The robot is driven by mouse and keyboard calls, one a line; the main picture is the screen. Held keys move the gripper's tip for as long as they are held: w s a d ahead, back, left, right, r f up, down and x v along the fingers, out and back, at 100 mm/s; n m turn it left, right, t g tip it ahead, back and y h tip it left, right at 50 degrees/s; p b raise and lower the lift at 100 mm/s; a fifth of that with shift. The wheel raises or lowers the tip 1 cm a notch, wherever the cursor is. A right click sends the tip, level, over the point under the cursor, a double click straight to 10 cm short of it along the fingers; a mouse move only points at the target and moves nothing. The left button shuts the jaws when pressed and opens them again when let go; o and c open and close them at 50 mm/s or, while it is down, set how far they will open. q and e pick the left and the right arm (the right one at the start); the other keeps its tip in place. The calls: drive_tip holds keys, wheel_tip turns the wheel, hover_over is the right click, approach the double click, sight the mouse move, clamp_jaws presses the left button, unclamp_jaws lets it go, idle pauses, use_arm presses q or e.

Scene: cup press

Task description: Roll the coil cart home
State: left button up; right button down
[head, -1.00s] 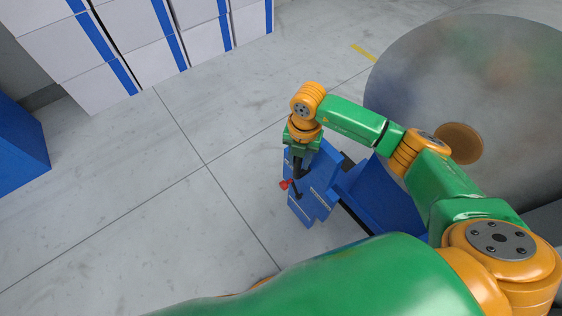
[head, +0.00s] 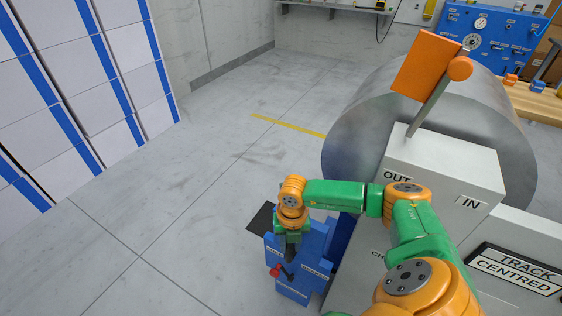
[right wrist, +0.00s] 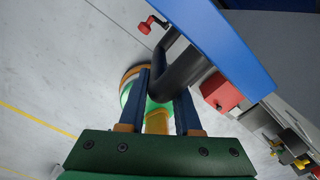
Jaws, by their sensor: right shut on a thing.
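The coil cart shows as blue bodywork (head: 313,264) low in the middle of the head view, beside a large grey steel coil (head: 350,155). A small red knob (head: 275,271) sits on its near part. My right gripper (head: 291,250) reaches down onto the blue part. In the right wrist view the gripper (right wrist: 163,100) is shut on a dark bar handle (right wrist: 185,70), with one finger on each side of it. A blue panel (right wrist: 222,45) and a red block (right wrist: 220,92) are close to the handle. My left gripper is out of view.
A white housing (head: 440,180) marked OUT and IN, with an orange paddle lever (head: 428,65), stands right of the cart. White-and-blue stacks (head: 100,90) line the left. Floor between is clear, with a yellow line (head: 288,125).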

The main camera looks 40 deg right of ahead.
drive_tip(key=shift+s+d+r, duration=0.2)
drive_tip(key=shift+s+d, duration=0.05)
drive_tip(key=shift+d, duration=0.2)
drive_tip(key=c, duration=0.9)
unclamp_jaws()
drive_tip(key=shift+o, duration=1.1)
drive_tip(key=shift+f, duration=0.15)
wheel_tip(320, 180, up, 7)
